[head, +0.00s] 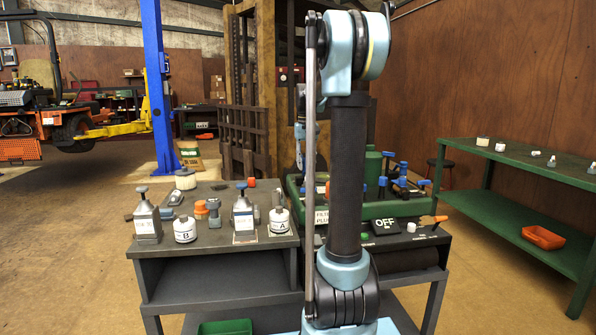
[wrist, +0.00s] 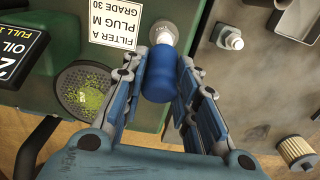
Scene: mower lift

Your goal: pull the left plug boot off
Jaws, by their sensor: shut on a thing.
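In the wrist view a blue plug boot (wrist: 160,78) sits between the two fingers of my gripper (wrist: 161,74), which is shut on it. A pale round metal end (wrist: 162,35) shows just beyond the boot, at the green engine housing (wrist: 120,75). I cannot tell whether the boot still touches it. In the head view the green engine (head: 405,207) stands on the bench, partly hidden behind my arm, with several blue-topped parts (head: 393,182) on it. My gripper and the held boot are not clear in that view.
A white label reading FILTER A, PLUG M (wrist: 118,23) and an oval mesh grille (wrist: 85,92) lie beside my gripper. A metal plug (wrist: 230,38) and a filter (wrist: 297,152) are to the right. A green table (head: 520,165) stands right.

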